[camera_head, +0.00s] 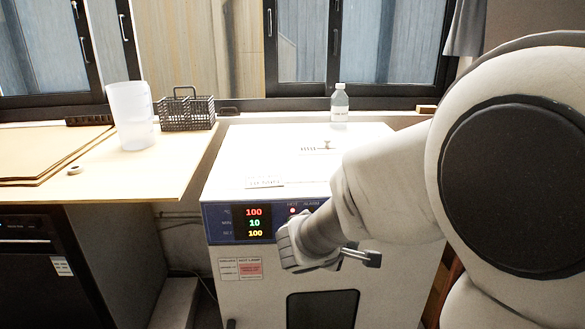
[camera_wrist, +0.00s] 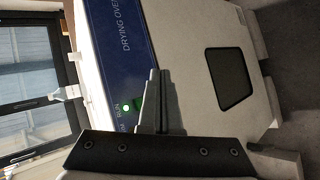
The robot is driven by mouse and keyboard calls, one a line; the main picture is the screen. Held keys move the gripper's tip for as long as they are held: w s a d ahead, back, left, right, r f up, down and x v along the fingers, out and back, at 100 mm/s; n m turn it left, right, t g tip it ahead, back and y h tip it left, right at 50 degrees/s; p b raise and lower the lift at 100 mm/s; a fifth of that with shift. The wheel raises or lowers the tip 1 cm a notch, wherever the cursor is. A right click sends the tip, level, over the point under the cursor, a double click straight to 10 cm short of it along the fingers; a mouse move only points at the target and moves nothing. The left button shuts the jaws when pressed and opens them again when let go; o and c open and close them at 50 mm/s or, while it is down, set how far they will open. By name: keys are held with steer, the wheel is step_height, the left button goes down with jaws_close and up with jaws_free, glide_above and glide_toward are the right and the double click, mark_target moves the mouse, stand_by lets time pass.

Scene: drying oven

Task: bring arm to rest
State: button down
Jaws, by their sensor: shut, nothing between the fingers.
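My gripper (camera_wrist: 157,74) is shut with nothing between its fingers. In the wrist view its fingers lie together in front of the drying oven's blue panel and white front. In the head view my arm reaches in from the right, and the wrist is in front of the right part of the panel, hiding some of it. The drying oven (camera_head: 230,262) is a white box with a dark door window, and it also shows in the wrist view (camera_wrist: 190,60). Its display (camera_head: 254,223) reads 100, 10 and 100. In the wrist view a green light (camera_wrist: 138,104) glows beside the fingers.
A clear bottle (camera_head: 340,104) stands on the oven's back edge. A wooden table (camera_head: 150,180) at left carries a white beaker (camera_head: 130,115) and a black wire basket (camera_head: 187,110). Windows (camera_head: 350,45) line the back. The oven's top is mostly clear.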

steer(key=s+d+r+m+g+y, duration=0.1)
steer(key=s+d+r+m+g, duration=0.15)
steer(key=s, duration=0.35)
steer(key=s+d+r+m+g, duration=0.1)
steer(key=s+d+r+m, duration=0.1)
steer(key=s+m, duration=0.25)
steer(key=s+a+r+m+y, duration=0.25)
steer(key=s+a+y, duration=0.35)
steer(key=s, duration=0.5)
step_height(320, 180, up, 21)
steer(key=p, duration=2.1)
steer(key=shift+s+a+m+t, duration=0.25)
steer(key=shift+s+m+t, duration=0.1)
steer(key=shift+m, duration=0.1)
